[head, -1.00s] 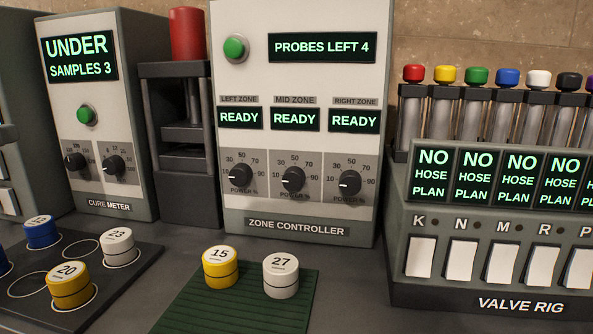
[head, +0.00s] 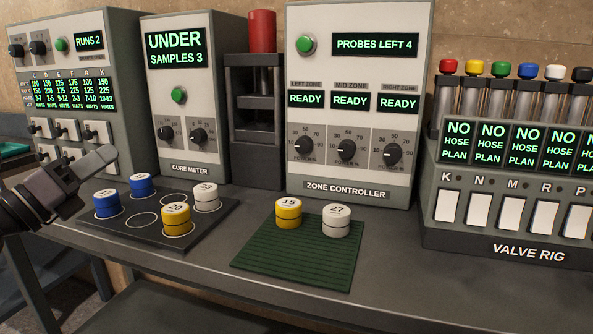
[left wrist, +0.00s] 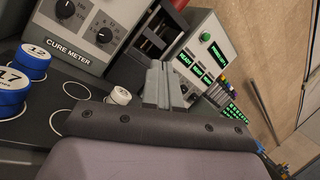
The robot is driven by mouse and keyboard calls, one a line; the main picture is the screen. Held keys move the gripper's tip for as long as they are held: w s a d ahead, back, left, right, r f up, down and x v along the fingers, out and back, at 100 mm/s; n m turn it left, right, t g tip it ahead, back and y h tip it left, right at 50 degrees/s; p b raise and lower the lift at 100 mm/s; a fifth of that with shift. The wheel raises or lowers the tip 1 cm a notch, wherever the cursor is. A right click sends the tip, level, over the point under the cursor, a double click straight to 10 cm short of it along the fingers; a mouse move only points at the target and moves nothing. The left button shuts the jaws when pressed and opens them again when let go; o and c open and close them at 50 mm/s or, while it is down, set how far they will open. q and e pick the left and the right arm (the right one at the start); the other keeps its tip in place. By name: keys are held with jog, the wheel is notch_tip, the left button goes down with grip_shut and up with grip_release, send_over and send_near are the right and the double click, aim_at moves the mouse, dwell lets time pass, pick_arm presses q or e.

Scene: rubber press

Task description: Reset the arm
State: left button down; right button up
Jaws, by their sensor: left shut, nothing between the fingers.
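My left gripper (head: 100,160) comes in from the left in the head view, above and beside the black sample tray (head: 125,244). Its fingers are shut with nothing between them. In the left wrist view the closed fingers (left wrist: 157,85) point toward the red-topped press and the zone controller (left wrist: 212,50). The gripper is apart from the weights on the tray. My right gripper is not in view.
The tray bears blue weights (head: 107,204), a yellow 20 (head: 176,219) and a white 23 (head: 207,197). A green mat (head: 290,262) holds yellow 15 (head: 289,213) and white 27 (head: 336,221). Cure meter (head: 180,100), press (head: 256,120) and valve rig (head: 500,210) stand behind.

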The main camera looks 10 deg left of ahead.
pick_arm(q)
jog(key=s+d+f+n+g+y, duration=0.1)
jog(key=s+f+n+g+y, duration=0.25)
jog(key=f+n, duration=0.65)
jog(key=s+d+f+n+g+y, duration=0.1)
jog(key=s+f+n+g+y, duration=0.15)
jog(key=f+n+y, duration=0.5)
jog(key=s+d+f+n+g+y, duration=0.15)
jog(key=s+f+n, duration=0.25)
jog(key=f+n, duration=0.8)
jog(key=s+d+f+n+g+h, duration=0.2)
jog(key=s+d+f+g+h, duration=0.4)
jog(key=s+d+f+g, duration=0.75)
jog(key=w+d+f+t+h, duration=0.3)
jog(key=w+d+f+t, duration=0.25)
jog(key=t, duration=0.45)
notch_tip(320, 180, up, 15)
jog(key=p, duration=1.6)
jog(key=shift+s+a+f+t+y, duration=0.2)
jog(key=shift+s+a+t+y, duration=0.2)
jog(key=shift+s+y, duration=0.05)
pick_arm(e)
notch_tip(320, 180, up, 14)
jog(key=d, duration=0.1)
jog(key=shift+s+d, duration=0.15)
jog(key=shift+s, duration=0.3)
pick_arm(q)
jog(key=shift+m, duration=0.25)
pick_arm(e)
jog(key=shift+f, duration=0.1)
